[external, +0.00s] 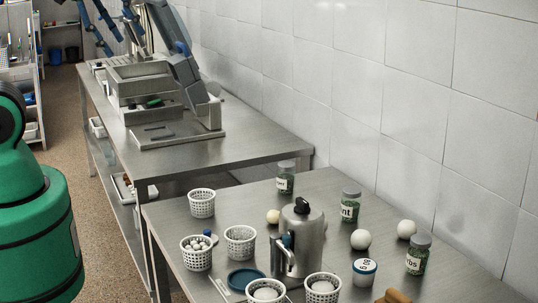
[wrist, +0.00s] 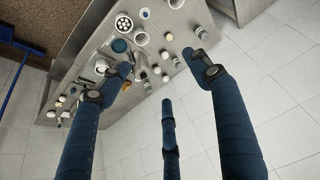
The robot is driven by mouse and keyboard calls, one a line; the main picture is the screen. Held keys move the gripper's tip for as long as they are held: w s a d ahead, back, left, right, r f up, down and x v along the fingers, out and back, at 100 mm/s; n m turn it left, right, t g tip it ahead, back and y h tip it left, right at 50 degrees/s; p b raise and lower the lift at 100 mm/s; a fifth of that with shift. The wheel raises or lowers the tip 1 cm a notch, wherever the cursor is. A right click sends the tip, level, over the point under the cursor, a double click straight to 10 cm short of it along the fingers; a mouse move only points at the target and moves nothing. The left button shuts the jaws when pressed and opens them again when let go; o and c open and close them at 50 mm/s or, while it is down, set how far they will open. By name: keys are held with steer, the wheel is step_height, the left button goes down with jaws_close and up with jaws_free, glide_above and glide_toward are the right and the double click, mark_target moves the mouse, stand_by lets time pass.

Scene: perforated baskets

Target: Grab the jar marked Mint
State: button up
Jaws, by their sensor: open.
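Three clear glass jars with grey lids and green contents stand upright on the near steel table in the external view. The middle jar (external: 350,205) has a white label on which only "nt" shows, consistent with Mint. A jar near the back (external: 285,178) has a label I cannot read. The front right jar (external: 418,254) shows "rbs". My gripper (wrist: 155,64) is open and empty in the wrist view, its blue fingers spread well above a table of small items. I cannot tell which item there is the Mint jar.
A metal canister (external: 304,240) stands in front and left of the "nt" jar. White balls (external: 361,239) and a white tub (external: 364,271) are near it. Perforated baskets (external: 196,252) stand at the left. A tiled wall (external: 400,90) rises behind the table.

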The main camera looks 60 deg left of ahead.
steer(key=shift+o, duration=0.3)
steer(key=shift+w, duration=0.1)
stand_by(0.4)
steer(key=w+d+r+g, duration=0.1)
steer(key=w+r+g, duration=0.1)
steer(key=w, duration=1.6)
steer(key=w+d+f+m+g, duration=0.1)
steer(key=w+f, duration=0.2)
steer(key=w, duration=0.6)
steer(key=w+d+f+m, duration=0.1)
steer(key=w+f, duration=0.3)
steer(key=w, duration=0.4)
steer(key=w+d+f+g, duration=0.1)
steer(key=w+f, duration=0.6)
steer(key=f, duration=0.3)
steer(key=w+d+f, duration=0.2)
steer(key=w+f, duration=0.6)
steer(key=f, duration=0.3)
steer(key=w+d+f+m+g, duration=0.1)
steer(key=w+d+f, duration=0.1)
steer(key=w+f, duration=0.6)
step_height(320, 180, down, 3)
steer(key=shift+d+f+g, duration=0.1)
steer(key=shift+f+g, duration=0.05)
steer(key=shift+g, duration=0.15)
steer(key=shift+f, duration=0.25)
steer(key=shift+f, duration=0.1)
